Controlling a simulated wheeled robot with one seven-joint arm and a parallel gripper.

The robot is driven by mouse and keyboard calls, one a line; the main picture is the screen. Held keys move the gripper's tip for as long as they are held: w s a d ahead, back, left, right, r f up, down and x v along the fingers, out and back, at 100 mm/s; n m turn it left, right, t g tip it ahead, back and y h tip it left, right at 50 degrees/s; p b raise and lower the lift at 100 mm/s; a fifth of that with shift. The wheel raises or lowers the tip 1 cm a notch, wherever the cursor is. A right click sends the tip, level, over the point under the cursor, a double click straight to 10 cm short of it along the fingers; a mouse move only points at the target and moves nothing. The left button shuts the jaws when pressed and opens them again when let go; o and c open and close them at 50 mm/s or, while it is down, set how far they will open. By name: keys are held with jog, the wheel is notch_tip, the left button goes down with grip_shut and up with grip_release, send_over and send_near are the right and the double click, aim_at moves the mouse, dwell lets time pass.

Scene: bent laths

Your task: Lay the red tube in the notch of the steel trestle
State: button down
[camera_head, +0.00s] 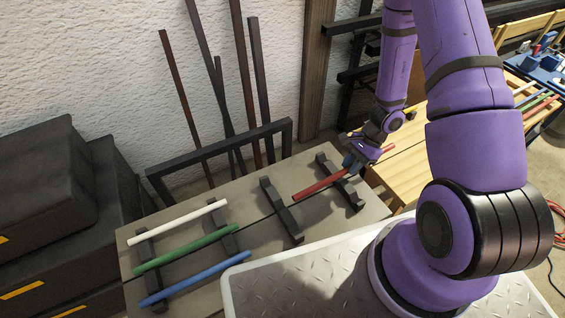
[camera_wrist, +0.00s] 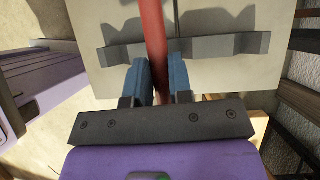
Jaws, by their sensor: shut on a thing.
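My gripper (camera_head: 355,163) is shut on the red tube (camera_head: 318,187); its blue fingers stand on both sides of the tube in the wrist view (camera_wrist: 160,72). The red tube (camera_wrist: 152,28) runs out ahead of the fingers and crosses over a dark notched bar of the steel trestle (camera_wrist: 225,44), between its raised parts. In the head view the trestle's bars are a right one (camera_head: 352,196) under the tube and a left one (camera_head: 281,209) near the tube's far end. I cannot tell whether the tube touches either bar.
White (camera_head: 180,221), green (camera_head: 185,249) and blue (camera_head: 195,286) tubes lie across two dark supports at the table's left. Dark bars lean on the wall behind a low black frame (camera_head: 220,160). Black cases (camera_head: 50,235) stand left. A wooden bench (camera_head: 408,160) stands right.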

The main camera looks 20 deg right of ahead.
jog(key=shift+w+a+r+m, duration=0.1)
jog(key=shift+w+a+m, duration=0.15)
jog(key=shift+a+m, duration=0.05)
jog(key=w+a+f, duration=0.1)
jog(key=w+a, duration=0.2)
jog(key=a, duration=0.1)
jog(key=w+a+f, duration=0.2)
jog(key=a, duration=0.2)
jog(key=w+a+f, duration=0.1)
jog(key=w+a, duration=0.2)
jog(key=a, duration=0.2)
jog(key=shift+w+f, duration=0.3)
jog(key=shift+f, duration=0.2)
jog(key=shift+f, duration=0.35)
jog(key=c, duration=1)
grip_release()
jog(key=shift+c, duration=0.2)
